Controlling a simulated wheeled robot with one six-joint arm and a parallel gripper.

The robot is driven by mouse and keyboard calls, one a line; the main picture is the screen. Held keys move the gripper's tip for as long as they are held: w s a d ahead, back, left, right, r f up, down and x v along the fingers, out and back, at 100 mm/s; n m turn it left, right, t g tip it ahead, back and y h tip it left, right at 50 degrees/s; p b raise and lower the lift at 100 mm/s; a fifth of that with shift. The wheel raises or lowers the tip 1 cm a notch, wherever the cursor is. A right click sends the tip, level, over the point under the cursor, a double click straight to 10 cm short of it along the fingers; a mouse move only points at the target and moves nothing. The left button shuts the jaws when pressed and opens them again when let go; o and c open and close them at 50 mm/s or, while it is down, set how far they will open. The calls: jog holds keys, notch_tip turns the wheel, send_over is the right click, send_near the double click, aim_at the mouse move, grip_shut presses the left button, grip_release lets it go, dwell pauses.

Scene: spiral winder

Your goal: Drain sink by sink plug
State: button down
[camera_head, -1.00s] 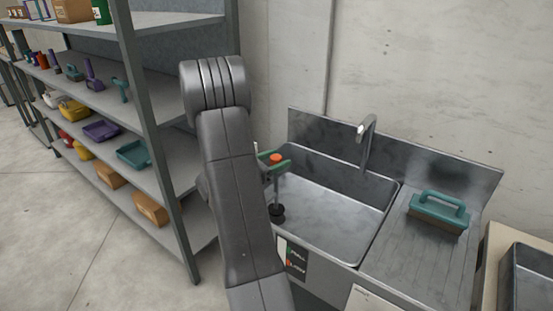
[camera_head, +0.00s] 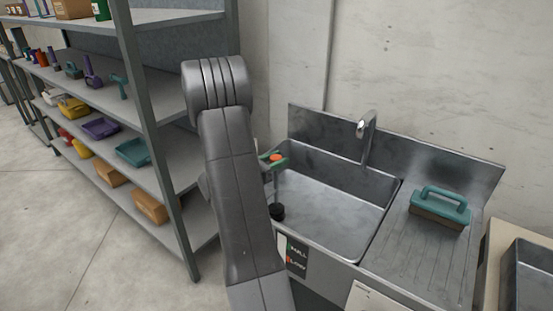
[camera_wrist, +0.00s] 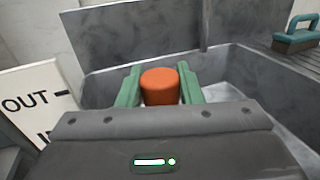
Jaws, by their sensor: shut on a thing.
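The metal sink basin (camera_head: 345,205) stands against the wall; its far wall also shows in the wrist view (camera_wrist: 115,88). My gripper (camera_head: 274,160) is over the basin's left side, its green fingers shut on the orange knob (camera_wrist: 160,86) of the sink plug. The knob also shows in the head view (camera_head: 277,157). The plug's black lower end (camera_head: 277,211) hangs beneath on a thin stem, at the left part of the basin. Whether it touches the basin floor is hard to tell. The drain hole cannot be seen.
A faucet (camera_head: 367,140) rises behind the basin. A teal-handled brush (camera_head: 440,208) lies on the ribbed drainboard (camera_head: 410,250) to the right. A loaded shelf rack (camera_head: 150,120) stands at the left. A sign (camera_wrist: 35,98) shows at the left of the wrist view.

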jog(key=shift+f+b, duration=0.7)
jog(key=shift+f, duration=0.7)
jog(key=shift+s, duration=0.1)
jog(key=c, duration=1)
grip_release()
jog(key=shift+f, duration=0.1)
jog(key=v, duration=1.3)
jog(key=shift+s+a+b, duration=0.2)
jog(key=shift+a+b, duration=0.15)
